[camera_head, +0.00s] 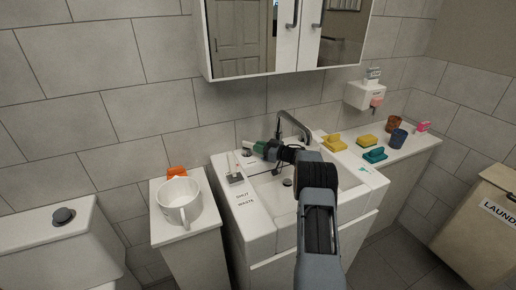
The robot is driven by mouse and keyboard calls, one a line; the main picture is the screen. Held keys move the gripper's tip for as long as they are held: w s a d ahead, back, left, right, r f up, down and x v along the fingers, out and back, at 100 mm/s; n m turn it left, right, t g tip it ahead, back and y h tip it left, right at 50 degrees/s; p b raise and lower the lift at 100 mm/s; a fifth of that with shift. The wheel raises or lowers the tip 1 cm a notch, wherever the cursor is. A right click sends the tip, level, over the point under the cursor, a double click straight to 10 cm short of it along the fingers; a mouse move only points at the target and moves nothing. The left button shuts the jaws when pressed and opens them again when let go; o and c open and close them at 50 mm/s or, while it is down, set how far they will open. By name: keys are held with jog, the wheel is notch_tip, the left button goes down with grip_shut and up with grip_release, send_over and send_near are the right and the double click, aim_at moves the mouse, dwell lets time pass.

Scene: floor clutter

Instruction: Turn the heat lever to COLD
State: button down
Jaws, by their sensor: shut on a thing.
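My gripper (260,148) reaches over the back left of the white sink (262,222), left of the dark tap (293,124). It is shut on a small lever, seemingly the heat lever (247,152), whose pale end shows just left of the fingers. The fingers hide most of it, and its exact angle and any COLD mark cannot be read. A second small lever on a grey plate (236,179) stands in front on the sink's left rim, beside lettering that seems to read SHUT and WASTE.
A white mug (179,203) and an orange item (177,172) stand on the left cabinet. Yellow and teal sponges (375,155) and cups (397,139) sit on the right. A mirror cabinet (290,40) hangs above. A laundry box (488,205) is far right.

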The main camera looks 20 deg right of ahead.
jog(key=shift+r, duration=0.1)
jog(key=c, duration=1.1)
grip_release()
jog(key=shift+d, duration=0.1)
jog(key=v, duration=1.3)
jog(key=shift+s+d+b, duration=0.2)
jog(key=shift+s+b, duration=0.1)
jog(key=shift+b, duration=0.1)
